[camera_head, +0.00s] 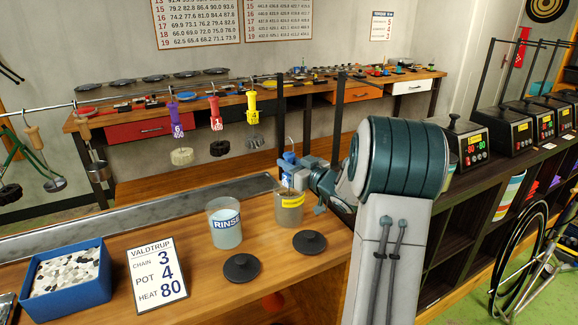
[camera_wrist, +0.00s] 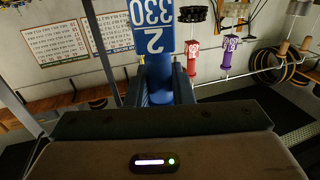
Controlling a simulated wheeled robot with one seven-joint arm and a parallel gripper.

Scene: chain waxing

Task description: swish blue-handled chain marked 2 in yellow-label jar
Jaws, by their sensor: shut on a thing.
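My gripper (camera_head: 293,174) is shut on the blue handle (camera_head: 288,158) of the chain marked 2. The wrist view shows the handle (camera_wrist: 152,30) between the fingers (camera_wrist: 160,88), with "2" and "330" in white. In the head view the handle stands about upright over the yellow-label jar (camera_head: 288,219), with my gripper at the jar's mouth. The jar is see-through with murky grey-brown contents. The chain itself cannot be made out, so I cannot tell how deep it hangs in the jar.
A RINSE jar (camera_head: 225,239) stands just left. Two black lids (camera_head: 241,267) (camera_head: 309,241) lie in front. A card (camera_head: 159,275) and a blue tray of stones (camera_head: 67,298) are further left. Purple (camera_head: 176,119), red (camera_head: 215,113) and yellow (camera_head: 252,107) handles hang from the rail behind.

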